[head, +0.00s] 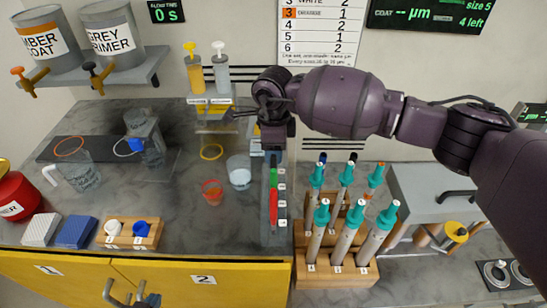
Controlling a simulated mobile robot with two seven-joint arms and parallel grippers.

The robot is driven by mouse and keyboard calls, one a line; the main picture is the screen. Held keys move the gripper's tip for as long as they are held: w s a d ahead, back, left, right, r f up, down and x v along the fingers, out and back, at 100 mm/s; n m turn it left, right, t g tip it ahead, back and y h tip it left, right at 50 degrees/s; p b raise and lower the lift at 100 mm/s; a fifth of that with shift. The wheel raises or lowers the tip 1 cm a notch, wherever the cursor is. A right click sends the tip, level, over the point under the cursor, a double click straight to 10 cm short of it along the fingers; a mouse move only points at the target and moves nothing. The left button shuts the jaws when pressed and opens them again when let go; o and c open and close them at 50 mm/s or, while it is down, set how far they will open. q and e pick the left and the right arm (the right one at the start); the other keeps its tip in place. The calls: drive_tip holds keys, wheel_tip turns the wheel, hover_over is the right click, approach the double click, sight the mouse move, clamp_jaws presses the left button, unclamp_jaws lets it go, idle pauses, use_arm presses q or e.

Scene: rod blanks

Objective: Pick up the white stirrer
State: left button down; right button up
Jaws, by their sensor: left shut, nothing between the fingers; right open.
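A narrow dark rack (283,212) with small white labels holds a green stick (273,178) and a red stick (273,212). I cannot make out a white stick there; the far end is partly hidden by my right gripper (272,155). That gripper is open and points down over the far end of the rack. I cannot tell if it touches anything. A white-topped piece (114,227) and a blue-topped piece (141,229) stand in a wooden block (130,243) at the front left; I cannot tell whether they are stirrers. I do not see my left gripper.
A wooden stand (335,275) with several teal-topped tools is close to the right of the rack. Pump bottles (195,72) are behind. The counter between block and cups is clear.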

drive_tip(key=shift+f, duration=0.5)
drive_tip(key=shift+c, duration=0.5)
clamp_jaws()
drive_tip(key=shift+r, duration=0.1)
